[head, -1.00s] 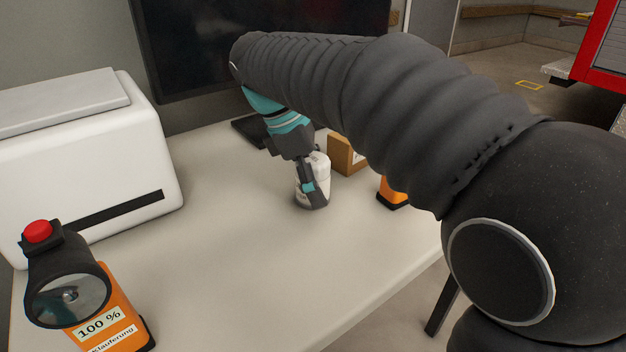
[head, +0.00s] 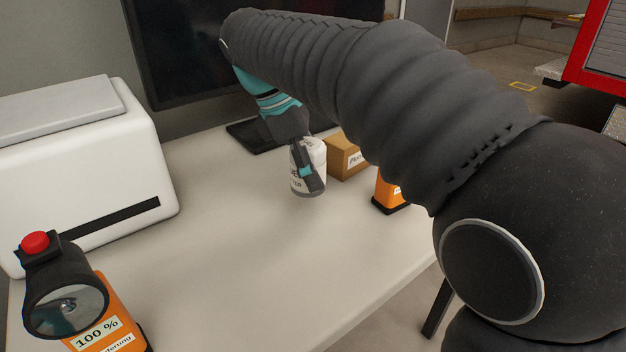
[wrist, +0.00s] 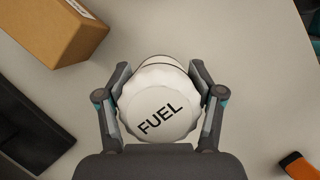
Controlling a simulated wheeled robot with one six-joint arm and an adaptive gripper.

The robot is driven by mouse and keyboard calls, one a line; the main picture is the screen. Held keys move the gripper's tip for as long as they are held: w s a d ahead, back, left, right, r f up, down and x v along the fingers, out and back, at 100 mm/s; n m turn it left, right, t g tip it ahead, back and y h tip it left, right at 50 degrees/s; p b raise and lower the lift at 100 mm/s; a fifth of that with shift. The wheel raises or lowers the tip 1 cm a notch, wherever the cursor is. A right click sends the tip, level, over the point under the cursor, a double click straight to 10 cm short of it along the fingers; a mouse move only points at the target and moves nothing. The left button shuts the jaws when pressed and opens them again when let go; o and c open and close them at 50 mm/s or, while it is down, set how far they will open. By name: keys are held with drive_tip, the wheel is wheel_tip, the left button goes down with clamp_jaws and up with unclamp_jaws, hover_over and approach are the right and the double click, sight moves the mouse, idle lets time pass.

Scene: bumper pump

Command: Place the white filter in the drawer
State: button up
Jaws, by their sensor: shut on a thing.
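A white cylinder (head: 300,182) with dark lettering on its side is in my gripper (head: 307,172) in the head view. In the wrist view, its white lid (wrist: 160,105) reads "FUEL", and the fingers of my gripper (wrist: 160,98) press on it from both sides. The cylinder is held roughly upright, seemingly just above the table. I cannot confirm that it is the white filter. No drawer shows in either view.
The white table (head: 235,245) has free room at its middle and front. A cardboard box (head: 346,160) and an orange item (head: 390,192) stand right of the cylinder. A white machine (head: 80,165) and an orange lamp (head: 95,310) are at left. A dark monitor (head: 200,45) stands behind.

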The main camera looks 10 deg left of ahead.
sight(317, 143)
wheel_tip(317, 143, up, 6)
drive_tip(key=shift+r+p, duration=0.1)
drive_tip(key=shift+p, duration=0.35)
idle(0.8)
